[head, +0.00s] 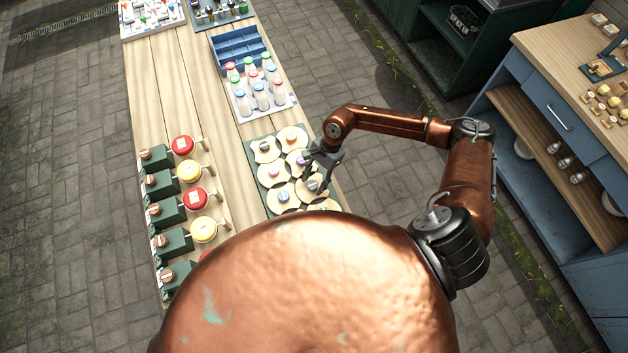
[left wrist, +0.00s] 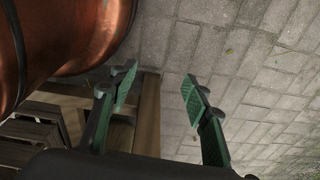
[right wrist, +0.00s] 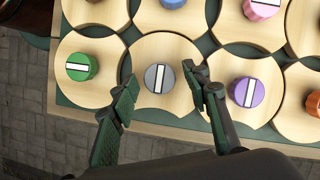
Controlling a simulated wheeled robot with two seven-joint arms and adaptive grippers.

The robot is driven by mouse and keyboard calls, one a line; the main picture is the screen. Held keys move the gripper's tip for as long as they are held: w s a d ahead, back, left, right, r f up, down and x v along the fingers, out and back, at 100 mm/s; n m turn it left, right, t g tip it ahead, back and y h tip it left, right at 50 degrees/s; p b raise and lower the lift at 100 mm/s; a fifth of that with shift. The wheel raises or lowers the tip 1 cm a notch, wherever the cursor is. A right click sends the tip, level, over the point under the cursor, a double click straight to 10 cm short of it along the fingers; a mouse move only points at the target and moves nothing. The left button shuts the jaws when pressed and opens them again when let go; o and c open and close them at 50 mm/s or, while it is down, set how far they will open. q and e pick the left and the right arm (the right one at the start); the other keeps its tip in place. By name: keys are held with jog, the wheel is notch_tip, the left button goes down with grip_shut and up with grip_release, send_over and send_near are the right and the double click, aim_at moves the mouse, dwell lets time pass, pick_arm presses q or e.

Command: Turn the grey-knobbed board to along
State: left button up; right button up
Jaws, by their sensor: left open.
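The grey-knobbed board is a pale round wooden board (right wrist: 150,108) with concave bites in its rim. Its grey knob (right wrist: 160,78) bears a white bar that runs nearly up and down in the right wrist view. In the head view the grey knob (head: 313,186) is at the right edge of a green tray, partly beside my gripper. My right gripper (right wrist: 160,76) is open, its fingertips on either side of the knob with a gap at each side. My left gripper (left wrist: 157,88) is open and empty over paving, beside a wooden edge; the head view does not show it.
Neighbouring boards carry green (right wrist: 81,67), purple (right wrist: 246,91) and pink (right wrist: 262,8) knobs, close around. On the table, a bottle crate (head: 262,113) stands farther back and a row of green boxes (head: 166,212) with red and yellow discs at the left. A blue cabinet (head: 545,180) is at the right.

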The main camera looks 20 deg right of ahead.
jog(key=c, duration=1)
pick_arm(q)
jog(key=shift+s+f, duration=0.1)
jog(key=shift+s, duration=0.8)
jog(key=shift+w, duration=0.2)
pick_arm(e)
jog(key=shift+s+m, duration=0.15)
jog(key=shift+m, duration=0.15)
jog(key=m+t, duration=0.1)
jog(key=m, duration=0.2)
jog(key=m+t, duration=0.1)
jog(key=m, duration=0.2)
jog(key=m+t, duration=0.1)
jog(key=m, duration=0.2)
jog(key=shift+s+a+t, duration=0.15)
jog(key=shift+s+t, duration=0.05)
jog(key=shift+t, duration=0.2)
jog(key=m+t+h, duration=0.1)
jog(key=m, duration=0.2)
jog(key=shift+s+a+m, duration=0.1)
jog(key=shift+m, duration=0.3)
pick_arm(q)
jog(key=shift+f+b, duration=0.25)
jog(key=shift+b, duration=0.05)
pick_arm(e)
jog(key=shift+m+t+h, duration=0.5)
jog(key=shift+m+h, duration=0.4)
jog(key=shift+m, duration=1.3)
pick_arm(q)
jog(key=shift+s, duration=0.1)
